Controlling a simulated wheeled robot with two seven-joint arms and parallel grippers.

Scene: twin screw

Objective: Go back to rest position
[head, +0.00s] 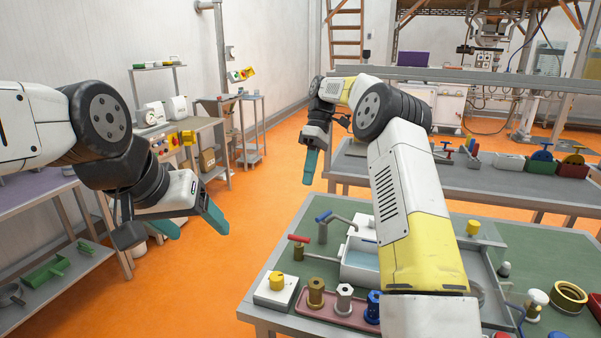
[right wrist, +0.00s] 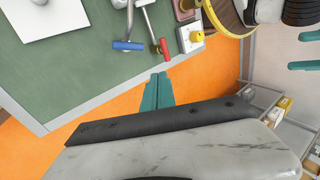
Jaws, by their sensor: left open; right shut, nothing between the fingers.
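My left gripper (head: 198,228) hangs at the left over the orange floor, its two teal fingers spread apart with nothing between them. My right gripper (head: 310,168) is further off, beyond the far left corner of the green-topped table (head: 265,310), fingers pointing down over the floor. In the right wrist view its teal fingers (right wrist: 158,92) are together and empty, just off the table edge. My right arm reaches forward across the table and hides part of its top. Two teal fingers of my left gripper (right wrist: 303,50) show at the right edge of that view.
The green table holds a sink (head: 360,262), a red-handled tap (head: 299,239), a blue-handled tap (head: 323,217) and a tray (head: 338,314) with bolt-like parts. A grey bench (head: 470,180) stands behind. Shelving (head: 60,270) stands at the left. The floor between is clear.

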